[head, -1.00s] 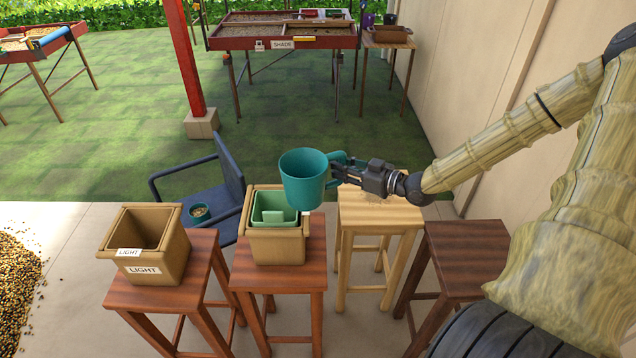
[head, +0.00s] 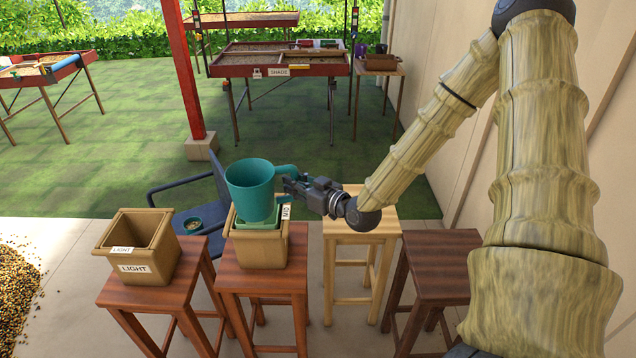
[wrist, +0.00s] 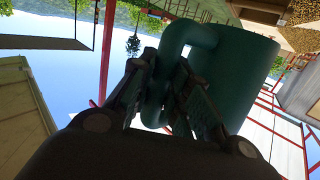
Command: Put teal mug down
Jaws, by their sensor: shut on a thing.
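The teal mug (head: 250,190) is held up by its handle, upright, in the head view. In that view it overlaps the MID box and the green container; I cannot tell whether it touches them. My gripper (head: 288,184) is shut on the mug's handle, to the right of the mug. In the wrist view, the handle sits between the two fingers of my gripper (wrist: 163,100), and the mug's body (wrist: 235,75) is at the upper right. The mug's inside bottom is hidden.
A tan MID box (head: 262,248) with a green container (head: 258,222) inside stands on a reddish stool (head: 262,281). A LIGHT box (head: 137,262) stands on the left stool. The pale stool (head: 357,228) and the dark stool (head: 437,262) have bare tops. A blue chair (head: 168,195) holds a small bowl (head: 193,225).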

